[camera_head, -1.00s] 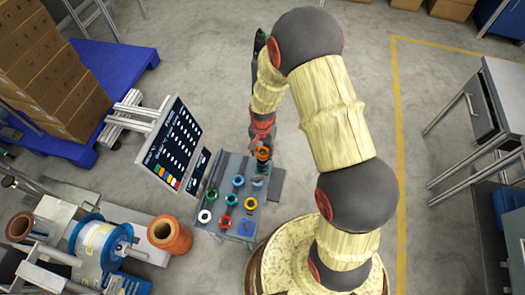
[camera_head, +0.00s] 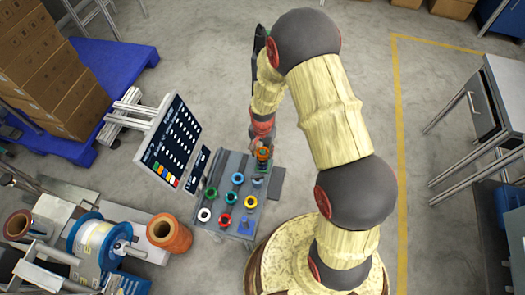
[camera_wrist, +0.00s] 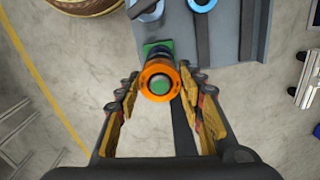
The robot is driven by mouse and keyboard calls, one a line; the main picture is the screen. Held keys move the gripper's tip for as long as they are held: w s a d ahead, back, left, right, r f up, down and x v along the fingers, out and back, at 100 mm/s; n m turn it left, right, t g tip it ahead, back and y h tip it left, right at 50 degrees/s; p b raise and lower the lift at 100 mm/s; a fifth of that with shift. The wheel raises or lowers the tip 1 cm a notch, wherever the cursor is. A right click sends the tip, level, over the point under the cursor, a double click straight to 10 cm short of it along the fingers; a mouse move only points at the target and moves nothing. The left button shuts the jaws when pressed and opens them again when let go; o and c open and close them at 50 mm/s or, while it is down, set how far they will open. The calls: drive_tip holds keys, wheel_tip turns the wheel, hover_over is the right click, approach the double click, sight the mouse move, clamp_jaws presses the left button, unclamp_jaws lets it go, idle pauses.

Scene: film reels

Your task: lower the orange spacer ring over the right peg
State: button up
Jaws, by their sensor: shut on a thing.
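The orange spacer ring (camera_wrist: 147,92) is between the fingers of my gripper (camera_wrist: 160,80) in the wrist view. The gripper is shut on the ring. I cannot tell from this how far the ring is down the peg. In the head view the orange ring (camera_head: 263,152) is below my red wrist, at the upper right of the grey tray (camera_head: 224,166). The peg's lower part is mostly hidden.
A tilted display panel (camera_head: 168,143) stands left of the tray. Copper and blue reels (camera_head: 169,234) are at lower left.

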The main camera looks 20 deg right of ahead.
drive_tip(key=o, duration=1.3)
drive_tip(key=shift+c, duration=0.2)
drive_tip(key=shift+r, duration=0.1)
wheel_tip(320, 180, up, 12)
idle(0.4)
